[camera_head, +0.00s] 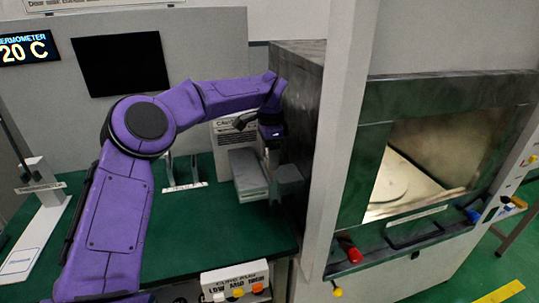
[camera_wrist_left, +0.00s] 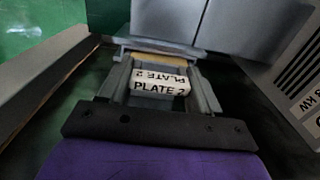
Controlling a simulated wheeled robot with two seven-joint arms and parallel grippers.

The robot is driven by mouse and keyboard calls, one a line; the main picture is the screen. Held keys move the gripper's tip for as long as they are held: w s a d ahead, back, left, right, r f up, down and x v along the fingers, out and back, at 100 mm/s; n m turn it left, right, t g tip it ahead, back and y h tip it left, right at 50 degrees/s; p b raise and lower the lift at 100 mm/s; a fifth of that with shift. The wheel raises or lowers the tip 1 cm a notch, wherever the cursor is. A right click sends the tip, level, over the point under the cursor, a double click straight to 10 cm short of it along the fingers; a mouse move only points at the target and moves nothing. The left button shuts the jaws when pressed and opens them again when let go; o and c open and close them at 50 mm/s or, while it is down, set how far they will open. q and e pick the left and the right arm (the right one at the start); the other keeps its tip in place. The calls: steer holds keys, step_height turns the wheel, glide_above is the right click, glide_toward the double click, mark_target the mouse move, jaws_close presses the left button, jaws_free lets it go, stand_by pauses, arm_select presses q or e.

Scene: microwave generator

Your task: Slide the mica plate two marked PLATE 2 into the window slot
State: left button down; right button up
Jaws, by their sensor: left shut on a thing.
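My left gripper (camera_head: 271,150) hangs down beside the dark metal cabinet, over the green bench. In the left wrist view, its fingers (camera_wrist_left: 160,80) are shut on the white tab of mica plate two (camera_wrist_left: 158,87), which reads PLATE 2. The plate's body extends beyond the fingertips and is only partly visible. In the head view the plate cannot be told apart from the grey pieces around the gripper. I cannot make out the window slot clearly. My right gripper is not in view.
The metal cabinet (camera_head: 302,75) stands close to the right of my left gripper. Grey slabs (camera_head: 247,173) stand just left of it. A small rack (camera_head: 184,180) is farther left. A labelled button box (camera_head: 235,280) sits at the front edge. The green bench (camera_head: 190,235) is clear between.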

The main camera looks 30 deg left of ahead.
arm_select(q)
steer(key=shift+f, duration=0.15)
steer(key=shift+c, duration=0.7)
jaws_free()
step_height(320, 180, up, 11)
steer(key=shift+f, duration=0.2)
